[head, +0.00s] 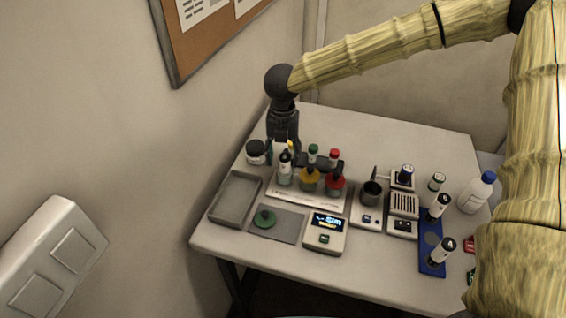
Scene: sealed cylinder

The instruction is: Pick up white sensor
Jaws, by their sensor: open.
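I cannot tell for sure which item is the white sensor. Two white cylinders with black ends stand on the blue rack at the table's right: a rear one (439,207) and a front one (441,251). The blue rack (431,230) lies flat under them. My gripper (283,152) points down over the back left of the table, far to the left of these cylinders. It is open, near a clear bottle with a dark cap (285,170); whether it touches anything is hidden. A black-lidded jar (256,152) stands just left of it.
A white stand (308,196) holds flasks with yellow and red contents. The front edge is clear.

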